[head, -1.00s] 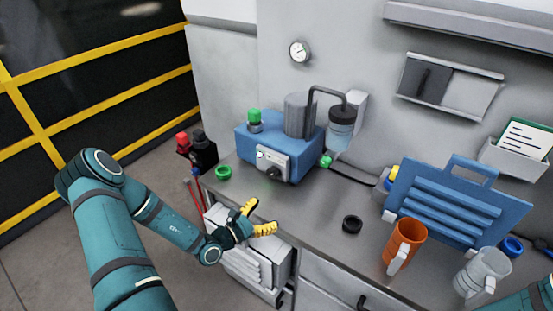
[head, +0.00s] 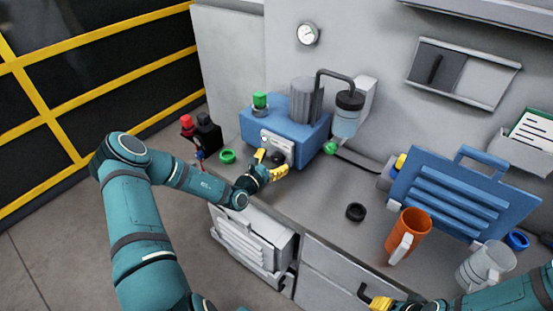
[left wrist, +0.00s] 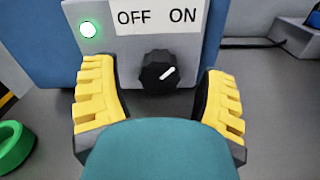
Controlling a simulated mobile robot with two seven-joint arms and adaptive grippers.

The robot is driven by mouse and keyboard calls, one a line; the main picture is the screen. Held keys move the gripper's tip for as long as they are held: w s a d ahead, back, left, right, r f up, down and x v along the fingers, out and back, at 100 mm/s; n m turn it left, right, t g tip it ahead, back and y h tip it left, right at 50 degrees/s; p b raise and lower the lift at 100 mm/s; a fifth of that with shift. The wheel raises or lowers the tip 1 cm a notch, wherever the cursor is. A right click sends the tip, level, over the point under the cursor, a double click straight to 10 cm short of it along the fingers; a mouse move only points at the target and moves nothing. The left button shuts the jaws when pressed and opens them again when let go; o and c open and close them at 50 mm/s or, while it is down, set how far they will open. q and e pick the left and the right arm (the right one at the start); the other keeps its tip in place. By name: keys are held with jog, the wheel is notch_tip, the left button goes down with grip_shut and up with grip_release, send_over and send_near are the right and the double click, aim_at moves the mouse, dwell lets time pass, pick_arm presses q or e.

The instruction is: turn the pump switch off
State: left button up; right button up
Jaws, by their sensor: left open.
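The blue pump (head: 312,130) stands on the counter with a light grey switch panel (head: 276,141) on its front. In the left wrist view the black pump switch knob (left wrist: 150,76) has a white mark pointing up and right, toward the ON label (left wrist: 183,15). The OFF label (left wrist: 132,18) is at its left. A green lamp (left wrist: 88,29) glows on the panel. My left gripper (head: 272,163) is open in front of the panel, its yellow fingers on either side of the knob with gaps. My right gripper (head: 378,303) shows only partly at the bottom edge.
A green ring (head: 228,156) lies left of the pump and a black ring (head: 356,212) lies on the counter. An orange mug (head: 409,232), a clear mug (head: 487,262) and a blue rack (head: 455,200) stand at the right. The counter between the pump and orange mug is mostly clear.

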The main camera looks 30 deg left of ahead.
pick_arm(q)
jog(key=shift+w, duration=0.85)
jog(key=shift+d, duration=0.1)
jog(key=c, duration=1.2)
